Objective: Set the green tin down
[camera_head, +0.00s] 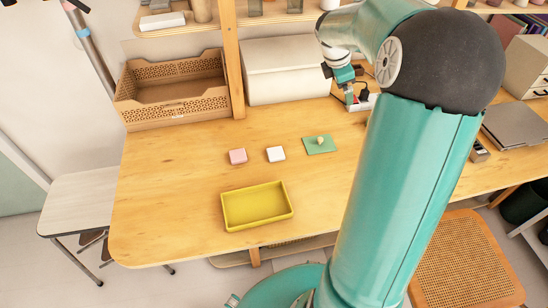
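I cannot make out a green tin for certain. A flat green piece (320,145) lies on the wooden table, with a small pale object (320,140) on it. My gripper (349,99) hangs at the back of the table, in front of the white box and beyond the green piece. It is small and partly dark in this view. Teal and white parts show at its wrist, and I cannot tell whether it holds anything or whether its fingers are open. My own teal arm hides much of the table to the right.
A yellow tray (283,212) sits empty near the table's front edge. A pink block (238,156) and a white block (276,154) lie behind it. A brown crate (133,115) and white box (279,72) stand at the back. The table's left part is clear.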

